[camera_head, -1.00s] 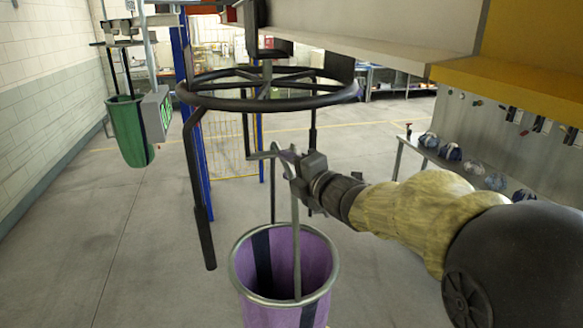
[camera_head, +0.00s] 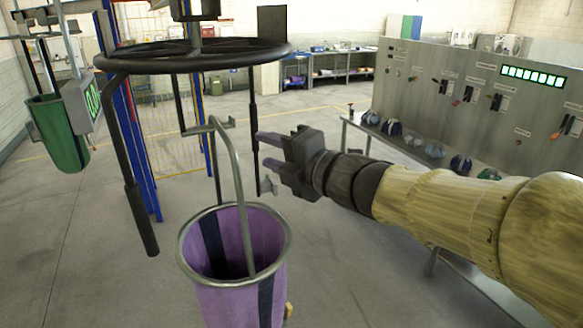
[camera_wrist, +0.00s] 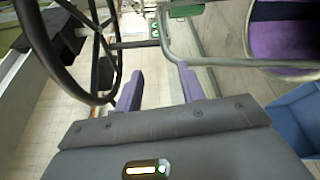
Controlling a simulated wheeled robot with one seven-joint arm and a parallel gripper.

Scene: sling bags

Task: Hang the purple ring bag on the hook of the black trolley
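The purple ring bag (camera_head: 228,300) is upright below the black trolley (camera_head: 190,62), with its metal rim and tall grey handle visible. The handle's bent top is at a trolley hook (camera_head: 187,130) and appears to hang there; the exact contact is unclear. My gripper (camera_head: 264,151) is open and empty, right of the handle and apart from it. In the wrist view, the two purple fingers (camera_wrist: 158,88) are spread with nothing between them. The bag (camera_wrist: 275,38) is at upper right there, and the trolley's ring (camera_wrist: 45,50) is at left.
A green bag (camera_head: 58,140) hangs at left beside a display box (camera_head: 82,103). Another trolley arm with a hook (camera_head: 267,186) hangs just below my fingers. A grey panel (camera_head: 450,105) and a bench with several small items stand at right. Open floor lies at lower left.

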